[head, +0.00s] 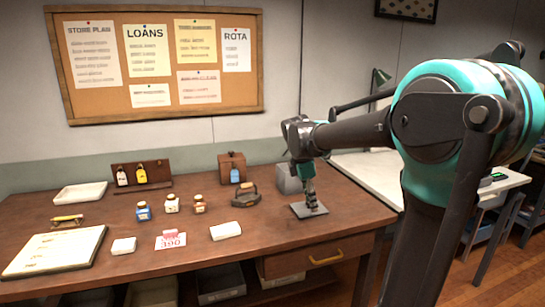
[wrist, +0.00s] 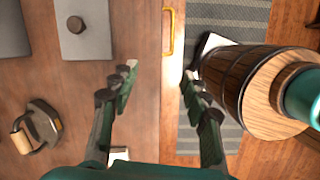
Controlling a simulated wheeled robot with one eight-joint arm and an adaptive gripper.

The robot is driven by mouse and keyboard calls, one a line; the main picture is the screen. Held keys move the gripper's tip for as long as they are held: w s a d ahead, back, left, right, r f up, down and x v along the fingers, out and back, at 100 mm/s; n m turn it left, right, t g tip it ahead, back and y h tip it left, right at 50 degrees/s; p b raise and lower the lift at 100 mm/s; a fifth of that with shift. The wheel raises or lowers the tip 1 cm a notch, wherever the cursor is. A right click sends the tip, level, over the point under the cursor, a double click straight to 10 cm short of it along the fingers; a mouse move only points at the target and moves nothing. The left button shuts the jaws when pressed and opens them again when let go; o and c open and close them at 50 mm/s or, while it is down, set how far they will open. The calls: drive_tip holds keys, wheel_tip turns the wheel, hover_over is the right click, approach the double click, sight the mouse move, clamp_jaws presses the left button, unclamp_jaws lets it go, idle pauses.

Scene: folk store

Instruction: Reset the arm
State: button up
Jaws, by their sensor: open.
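My gripper (head: 311,196) points down at the right part of the wooden table (head: 345,222) in the head view. In the wrist view my gripper (wrist: 161,84) is open, with its two fingers well apart and nothing between them. The table's front edge and a brass drawer handle (wrist: 168,32) show between and beyond the fingers. A grey plate (head: 298,210) shows behind the fingertips in the head view. In the wrist view the plate (wrist: 95,40) with its dark knob lies to the left of the fingers, apart from them.
A dark tool with a wooden handle (head: 245,198), small bottles (head: 172,203), a white block (head: 226,230) and a price card (head: 171,241) stand left of my gripper. A grey box (head: 289,178) is behind it. A pale desk (head: 366,172) stands at the right.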

drive_tip(key=s+d+f+m+t+y, duration=0.1)
drive_tip(key=s+d+f+m, duration=0.2)
drive_tip(key=s+f+m, duration=0.6)
drive_tip(key=s+d+f+m+t+y, duration=0.1)
drive_tip(key=s+d+f+m+t, duration=0.1)
drive_tip(key=s+f+m, duration=0.7)
drive_tip(key=shift+s+d+f+m+y, duration=0.3)
drive_tip(key=shift+s+d+m, duration=0.4)
drive_tip(key=shift+s+d, duration=0.1)
